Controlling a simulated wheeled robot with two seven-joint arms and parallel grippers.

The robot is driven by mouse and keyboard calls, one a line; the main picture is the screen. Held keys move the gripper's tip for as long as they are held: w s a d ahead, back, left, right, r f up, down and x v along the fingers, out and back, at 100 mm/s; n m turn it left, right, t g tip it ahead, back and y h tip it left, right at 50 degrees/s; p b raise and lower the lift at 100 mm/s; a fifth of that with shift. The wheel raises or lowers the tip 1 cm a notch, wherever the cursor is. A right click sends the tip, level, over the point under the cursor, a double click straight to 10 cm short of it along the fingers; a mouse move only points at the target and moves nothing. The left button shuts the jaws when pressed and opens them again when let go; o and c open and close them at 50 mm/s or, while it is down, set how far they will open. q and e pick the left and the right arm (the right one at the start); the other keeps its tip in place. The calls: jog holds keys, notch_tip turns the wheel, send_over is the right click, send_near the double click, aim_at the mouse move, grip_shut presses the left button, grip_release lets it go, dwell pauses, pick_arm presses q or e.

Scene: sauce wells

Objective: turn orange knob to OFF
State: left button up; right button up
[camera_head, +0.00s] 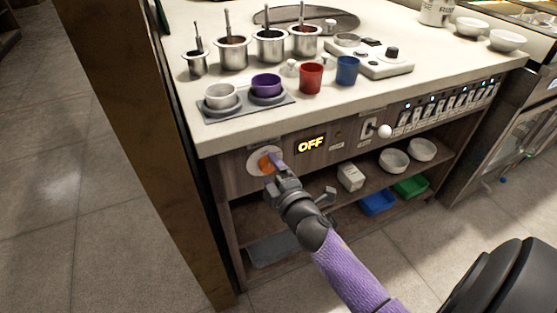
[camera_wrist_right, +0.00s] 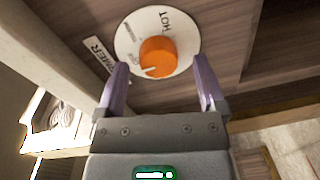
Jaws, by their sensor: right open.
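The orange knob (camera_wrist_right: 158,57) sits in the middle of a white round dial plate on the counter's wooden front panel. The plate (camera_wrist_right: 126,40) carries the word HOT. A white mark shows at the knob's lower left edge. In the head view the knob (camera_head: 265,161) is partly covered by my right gripper (camera_head: 271,168). In the right wrist view my right gripper (camera_wrist_right: 161,92) is open, its two purple fingers either side of and just short of the knob. A lit display (camera_head: 311,144) right of the knob reads OFF. My left gripper is not in view.
The counter top (camera_head: 225,135) above holds metal sauce pots, cups and a white device (camera_head: 370,58). A row of switches (camera_head: 450,103) lies to the right.

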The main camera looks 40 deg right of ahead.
jog(key=p+v, duration=0.2)
jog(key=v, duration=0.7)
